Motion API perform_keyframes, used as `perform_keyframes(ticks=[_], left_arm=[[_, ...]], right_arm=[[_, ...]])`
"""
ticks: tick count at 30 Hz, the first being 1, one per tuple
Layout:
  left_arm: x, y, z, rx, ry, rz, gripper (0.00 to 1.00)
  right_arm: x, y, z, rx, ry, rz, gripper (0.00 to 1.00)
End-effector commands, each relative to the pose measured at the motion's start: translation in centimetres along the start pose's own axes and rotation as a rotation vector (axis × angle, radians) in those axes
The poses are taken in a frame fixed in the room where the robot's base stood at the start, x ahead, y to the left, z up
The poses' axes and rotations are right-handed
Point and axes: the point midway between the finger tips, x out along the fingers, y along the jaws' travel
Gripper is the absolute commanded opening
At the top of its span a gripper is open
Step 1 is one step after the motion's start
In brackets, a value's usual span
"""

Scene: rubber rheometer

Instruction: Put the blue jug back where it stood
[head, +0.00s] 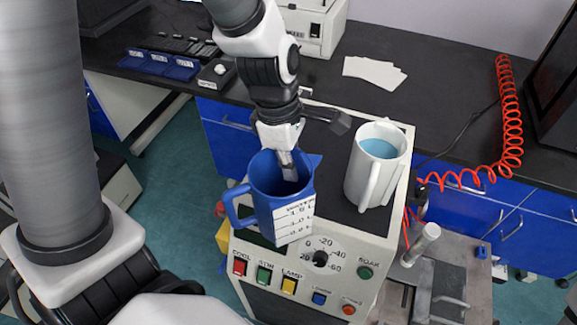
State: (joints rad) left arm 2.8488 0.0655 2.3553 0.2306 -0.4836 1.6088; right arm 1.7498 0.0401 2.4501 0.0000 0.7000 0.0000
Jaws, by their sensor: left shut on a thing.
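The blue jug (262,208) has a white scale label and a handle on its left side. It appears over the front left part of the rheometer's dark top (335,205), overlapping the upper edge of the control panel. I cannot tell whether its base touches the top. My left gripper (290,168) is shut on the jug's rim, with a finger reaching inside the mouth. The jug looks roughly upright. My right gripper is not in view.
A white jug (376,165) with blue liquid stands on the right of the same top. The control panel (310,265) has coloured buttons and a dial. Behind is a dark bench (420,110) with blue trays (160,62), papers (374,72) and a red coiled hose (510,120).

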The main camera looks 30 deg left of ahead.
Motion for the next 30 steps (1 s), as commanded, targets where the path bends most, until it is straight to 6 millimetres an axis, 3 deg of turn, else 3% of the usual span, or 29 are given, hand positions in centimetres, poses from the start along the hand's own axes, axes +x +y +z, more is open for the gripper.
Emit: perform_keyframes(ticks=[6,10,24,30], left_arm=[[-0.5,-0.1,0.1,0.007,-0.001,-0.007,0.0],[-0.9,1.0,-0.1,0.008,-0.003,-0.013,0.0],[-0.8,12.3,-3.3,0.004,0.0,-0.012,0.0],[-0.5,15.2,-4.2,0.006,0.0,-0.012,0.0]], right_arm=[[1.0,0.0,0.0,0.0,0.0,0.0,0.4],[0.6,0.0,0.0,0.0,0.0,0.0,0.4],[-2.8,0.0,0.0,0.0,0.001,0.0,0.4],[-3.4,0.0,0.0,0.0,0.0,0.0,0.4]])
